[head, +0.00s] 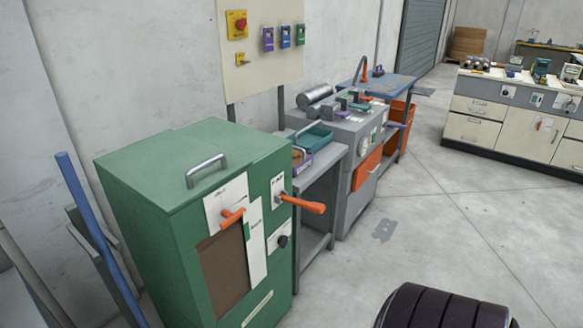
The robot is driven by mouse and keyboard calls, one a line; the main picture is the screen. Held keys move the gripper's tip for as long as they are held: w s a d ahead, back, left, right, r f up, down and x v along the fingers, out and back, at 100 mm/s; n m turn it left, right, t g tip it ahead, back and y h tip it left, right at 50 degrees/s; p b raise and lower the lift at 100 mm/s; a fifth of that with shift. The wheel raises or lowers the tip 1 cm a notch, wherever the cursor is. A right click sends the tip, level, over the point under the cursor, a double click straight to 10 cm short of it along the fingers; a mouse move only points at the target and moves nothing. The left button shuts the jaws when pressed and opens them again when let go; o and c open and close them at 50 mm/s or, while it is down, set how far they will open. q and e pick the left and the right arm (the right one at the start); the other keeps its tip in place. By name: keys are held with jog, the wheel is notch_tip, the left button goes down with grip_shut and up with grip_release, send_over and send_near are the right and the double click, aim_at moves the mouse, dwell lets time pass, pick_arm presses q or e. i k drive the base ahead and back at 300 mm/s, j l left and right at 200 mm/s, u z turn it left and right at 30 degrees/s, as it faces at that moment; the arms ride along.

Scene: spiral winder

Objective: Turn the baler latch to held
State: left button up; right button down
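A green cabinet (150,165), which looks like the baler, stands at the left in the head view. A short orange handle (231,216) sits on its front, above a brown panel (222,270). A longer orange lever (304,204) sticks out to the right from a white label plate (278,188). I cannot tell for sure which of the two is the latch, and the label text is too small to read. Neither of my grippers is in view.
A black knob (283,241) is below the lever. A grey bench (318,190) and a grey machine (340,128) with an orange drawer (367,167) stand beyond the cabinet.

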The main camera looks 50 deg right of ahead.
aim_at(231, 217)
jog(key=z, duration=1.25)
